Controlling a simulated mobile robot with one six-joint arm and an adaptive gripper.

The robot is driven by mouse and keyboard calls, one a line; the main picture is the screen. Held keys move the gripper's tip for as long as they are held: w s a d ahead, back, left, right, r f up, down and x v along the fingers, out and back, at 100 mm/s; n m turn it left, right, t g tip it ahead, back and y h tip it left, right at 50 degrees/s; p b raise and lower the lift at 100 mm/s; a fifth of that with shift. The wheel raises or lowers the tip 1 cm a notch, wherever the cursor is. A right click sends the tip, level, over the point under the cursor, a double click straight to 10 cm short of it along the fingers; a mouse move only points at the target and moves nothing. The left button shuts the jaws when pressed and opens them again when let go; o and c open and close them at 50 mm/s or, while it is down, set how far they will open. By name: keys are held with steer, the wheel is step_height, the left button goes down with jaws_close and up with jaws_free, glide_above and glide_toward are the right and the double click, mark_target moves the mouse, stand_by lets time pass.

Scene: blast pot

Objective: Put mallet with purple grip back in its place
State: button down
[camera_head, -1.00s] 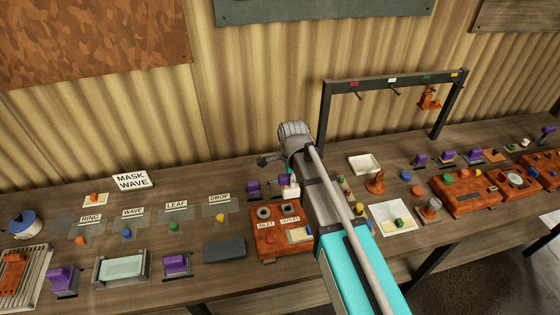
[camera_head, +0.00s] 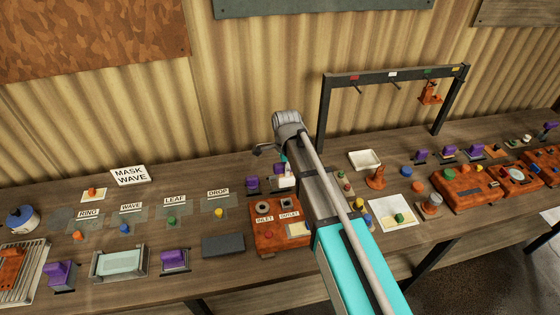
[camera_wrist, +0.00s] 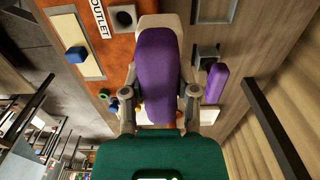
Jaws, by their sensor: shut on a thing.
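The mallet's purple grip (camera_wrist: 157,68) stands between the two fingers of my gripper (camera_wrist: 158,88) in the wrist view, and my gripper is shut on it. A pale end of the mallet (camera_wrist: 162,20) shows beyond the grip. Most of the mallet is hidden in the head view by my arm, where my gripper (camera_head: 284,166) is above the bench behind the orange inlet and outlet block. In the wrist view a second purple grip (camera_wrist: 215,82) stands to the right of the held one, beside a dark grey square holder (camera_wrist: 205,58). I cannot tell whether the mallet touches the bench.
A rack frame (camera_head: 392,78) with hooks stands at the right back. Stencil plates, a white tray (camera_head: 364,159) and several small knobs cover the bench. The corrugated wall is close behind.

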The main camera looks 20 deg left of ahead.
steer(key=w+a+f+b, duration=0.5)
steer(key=w, duration=0.3)
steer(key=shift+w+a+f, duration=0.3)
steer(key=shift+a+f, duration=0.05)
steer(key=shift+a, duration=0.05)
steer(key=shift+f+b, duration=2.15)
steer(key=shift+f, duration=0.05)
steer(key=shift+f+b, duration=1.45)
steer(key=shift+b, duration=0.05)
stand_by(0.7)
steer(key=shift+c, duration=1.5)
jaws_free()
steer(key=shift+r, duration=0.1)
